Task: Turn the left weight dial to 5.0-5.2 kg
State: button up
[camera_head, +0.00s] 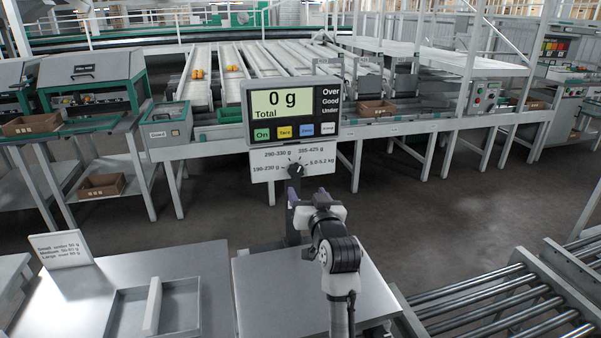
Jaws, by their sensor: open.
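The weight dial (295,171) is a small black knob on a white plate (261,170) below the scale display. Range labels surround it: 190-230 g at left, 290-330 g at upper left, 385-425 g at upper right and 5.0-5.2 kg at right. The knob is too small to tell for certain which label it points to. The scale display (287,103) reads 0 g, Total. My gripper (306,197) is open, just below and slightly right of the dial, apart from it in the picture. The gap in depth cannot be told.
A bare steel scale platform (285,290) lies under my arm. A tray (183,305) with a divider and a size sign (62,249) are at left. A roller conveyor (490,305) is at right.

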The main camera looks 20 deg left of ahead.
aim_at(296, 174)
jog(key=p+x, duration=0.1)
jog(key=x, duration=0.8)
jog(key=shift+w+a+p, duration=0.25)
jog(key=shift+p, duration=0.15)
jog(key=c, duration=1)
jog(key=shift+o, duration=0.2)
jog(key=m+p, duration=0.2)
jog(key=m, duration=0.2)
jog(key=shift+a+r+m+p, duration=0.1)
jog(key=shift+r+m+p, duration=0.05)
jog(key=shift+m+p, duration=0.25)
jog(key=m+p, duration=0.2)
jog(key=m, duration=0.3)
jog(key=shift+p, duration=0.35)
